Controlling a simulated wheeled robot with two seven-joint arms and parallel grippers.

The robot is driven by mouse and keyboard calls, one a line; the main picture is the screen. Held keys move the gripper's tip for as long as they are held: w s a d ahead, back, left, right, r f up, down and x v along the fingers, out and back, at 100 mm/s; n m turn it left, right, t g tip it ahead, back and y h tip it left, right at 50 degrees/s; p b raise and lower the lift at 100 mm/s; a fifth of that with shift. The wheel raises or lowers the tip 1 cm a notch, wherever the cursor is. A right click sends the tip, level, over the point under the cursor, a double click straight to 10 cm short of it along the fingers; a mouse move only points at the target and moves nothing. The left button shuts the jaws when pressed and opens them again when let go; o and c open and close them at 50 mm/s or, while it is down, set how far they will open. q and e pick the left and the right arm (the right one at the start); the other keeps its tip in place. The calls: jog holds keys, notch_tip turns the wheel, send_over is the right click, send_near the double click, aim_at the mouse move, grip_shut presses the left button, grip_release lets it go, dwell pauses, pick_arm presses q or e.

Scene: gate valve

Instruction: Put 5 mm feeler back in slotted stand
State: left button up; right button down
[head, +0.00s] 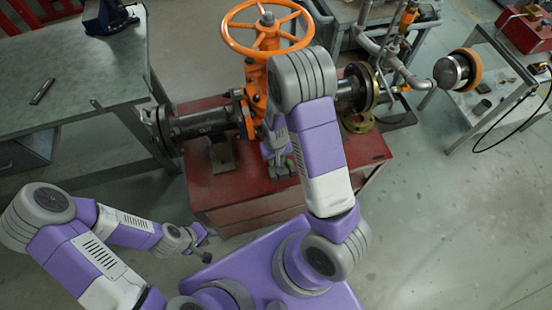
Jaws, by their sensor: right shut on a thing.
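My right gripper (283,168) reaches down over the red table, just in front of the orange gate valve (257,85). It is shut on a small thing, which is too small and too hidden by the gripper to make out. My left gripper (203,240) hangs in front of the red table's left side, low in the view. I cannot tell whether its fingers are open or shut. I cannot make out the 5 mm feeler or the slotted stand. My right arm covers part of the valve and of the tabletop.
The red table (215,190) carries the valve, with flanged pipes (200,123) on both sides and an orange handwheel (235,42) on top. A grey bench (70,70) stands left, with a small dark tool (43,90). A metal table (500,75) stands right. The right floor is clear.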

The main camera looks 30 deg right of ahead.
jog(key=shift+f+b, duration=2.3)
jog(key=shift+f, duration=0.55)
jog(key=c, duration=0.8)
grip_release()
notch_tip(320, 180, up, 8)
jog(key=shift+f+p, duration=0.2)
jog(key=shift+p, duration=0.95)
jog(key=shift+s+f, duration=0.1)
